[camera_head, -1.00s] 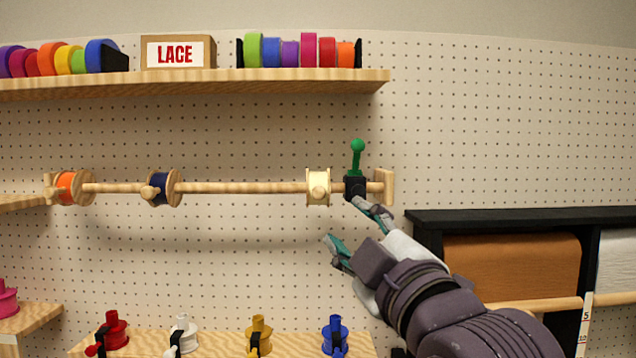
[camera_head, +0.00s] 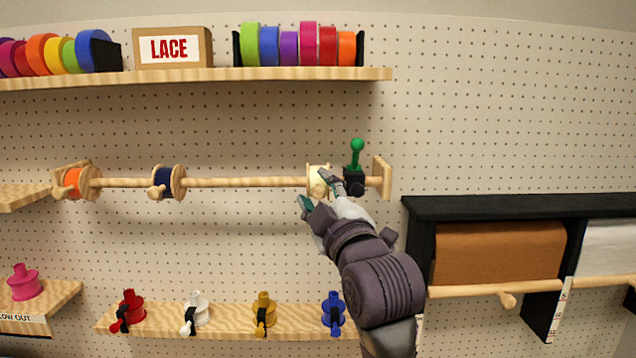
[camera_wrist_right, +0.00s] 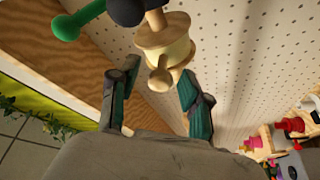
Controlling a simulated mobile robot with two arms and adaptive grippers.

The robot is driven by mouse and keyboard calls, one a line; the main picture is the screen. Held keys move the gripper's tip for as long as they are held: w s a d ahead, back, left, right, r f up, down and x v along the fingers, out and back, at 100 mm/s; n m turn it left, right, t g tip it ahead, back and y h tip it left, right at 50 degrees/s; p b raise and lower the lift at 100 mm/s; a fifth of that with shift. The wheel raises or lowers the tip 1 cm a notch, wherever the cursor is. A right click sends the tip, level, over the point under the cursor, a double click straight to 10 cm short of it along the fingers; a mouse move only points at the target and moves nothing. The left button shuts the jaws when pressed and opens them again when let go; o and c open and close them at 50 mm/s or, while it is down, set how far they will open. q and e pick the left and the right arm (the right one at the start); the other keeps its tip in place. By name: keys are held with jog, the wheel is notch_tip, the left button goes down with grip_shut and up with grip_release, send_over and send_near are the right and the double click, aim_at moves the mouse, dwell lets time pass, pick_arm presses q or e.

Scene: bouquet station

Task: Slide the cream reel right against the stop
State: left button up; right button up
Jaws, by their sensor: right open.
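The cream reel (camera_head: 315,180) sits on the wooden rod (camera_head: 240,183) near its right end. Just right of it is the black stop (camera_head: 353,182) with a green ball-topped handle (camera_head: 356,152); a small gap seems to lie between them. My right gripper (camera_head: 318,190) is open in front of and just below the reel, one finger overlapping it in the picture. My left gripper is not in view.
An orange reel (camera_head: 73,183) and a navy reel (camera_head: 166,180) sit further left on the rod. A wooden bracket (camera_head: 382,178) ends the rod at right. Below is a shelf (camera_head: 230,318) with several small spools. A black paper rack (camera_head: 420,245) stands to the right.

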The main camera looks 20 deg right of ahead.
jog(key=shift+w, duration=0.1)
grip_shut()
dwell(0.3)
jog(key=shift+s+d, duration=0.15)
jog(key=shift+d, duration=0.55)
jog(key=shift+s+d, duration=0.15)
jog(key=shift+d, duration=0.5)
grip_release()
jog(key=v, duration=0.7)
jog(key=shift+s, duration=0.35)
